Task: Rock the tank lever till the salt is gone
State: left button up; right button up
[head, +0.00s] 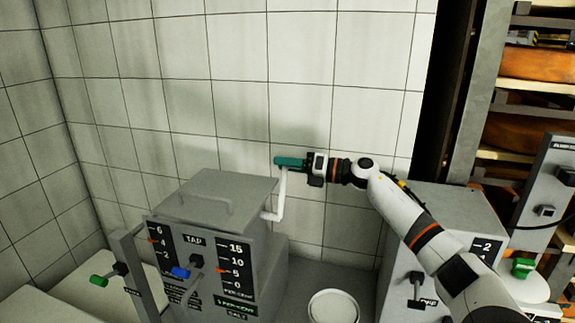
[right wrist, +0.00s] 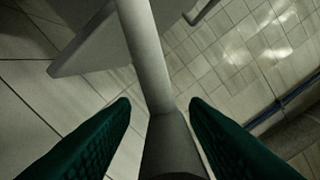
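The grey tank (head: 215,190) stands against the tiled wall, its lid shut. Its front has a "TAP" label and two scales; the right scale (head: 238,268), marked percent salt, has an orange pointer near 5. The pale crank lever (head: 281,200) rises upright from the tank's right side. My right gripper (head: 290,162) is at the lever's top, teal fingers pointing left. In the right wrist view, the lever's dark grip (right wrist: 175,145) lies between the fingers, with a visible gap beside it. My left gripper is not in view.
A blue tap handle (head: 181,273) is on the tank's front. A round white dish (head: 334,306) lies right of the tank. A second grey unit (head: 445,215) stands behind my right arm. Shelves with orange cheese wheels (head: 535,65) are at right.

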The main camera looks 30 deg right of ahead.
jog(key=shift+s+d+f, duration=0.1)
jog(key=shift+s+d, duration=0.1)
jog(key=shift+s, duration=0.1)
jog(key=b+v, duration=0.5)
jog(key=v, duration=0.6)
jog(key=shift+d, duration=0.15)
jog(key=shift+s, duration=0.1)
dwell(0.6)
